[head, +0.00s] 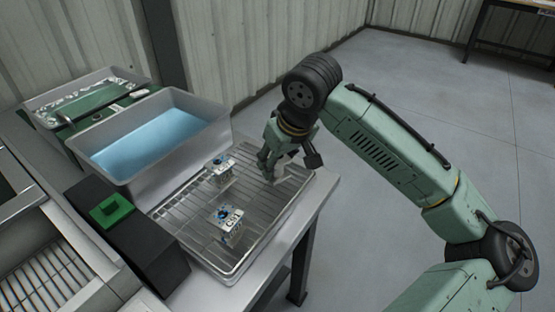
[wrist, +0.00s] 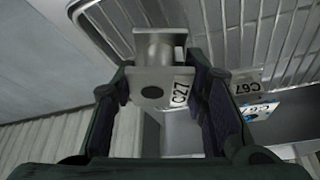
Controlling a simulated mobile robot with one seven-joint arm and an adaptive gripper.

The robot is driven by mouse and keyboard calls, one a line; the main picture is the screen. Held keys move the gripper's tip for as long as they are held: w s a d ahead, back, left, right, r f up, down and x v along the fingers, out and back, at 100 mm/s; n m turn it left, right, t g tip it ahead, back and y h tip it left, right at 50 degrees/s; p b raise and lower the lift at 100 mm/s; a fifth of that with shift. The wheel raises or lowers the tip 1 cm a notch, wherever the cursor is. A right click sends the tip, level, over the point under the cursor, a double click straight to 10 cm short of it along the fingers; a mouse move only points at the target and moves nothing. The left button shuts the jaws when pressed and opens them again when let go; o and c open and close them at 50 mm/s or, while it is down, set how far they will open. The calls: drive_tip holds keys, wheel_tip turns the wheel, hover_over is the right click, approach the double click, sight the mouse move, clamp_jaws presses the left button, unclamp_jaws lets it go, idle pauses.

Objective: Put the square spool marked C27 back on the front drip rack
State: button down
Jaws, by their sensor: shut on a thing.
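The square spool marked C27 (wrist: 152,86) is grey metal with square flanges, a round barrel and a white label. My gripper (wrist: 160,100) is shut on it, with one dark finger pad on either side. In the head view, my gripper (head: 281,160) is at the back right part of the wire drip rack (head: 185,220), and the held spool is mostly hidden by the fingers. I cannot tell whether the spool touches the rack.
The wrist view shows a label C67 (wrist: 255,86). A tub of blue liquid (head: 150,140) adjoins the rack; a dark box with a green button (head: 112,210) is left.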

drive_tip(key=shift+f, duration=0.15)
drive_tip(key=c, duration=1)
unclamp_jaws()
drive_tip(key=shift+o, duration=0.2)
drive_tip(key=v, duration=1.2)
drive_tip(key=shift+r, duration=0.25)
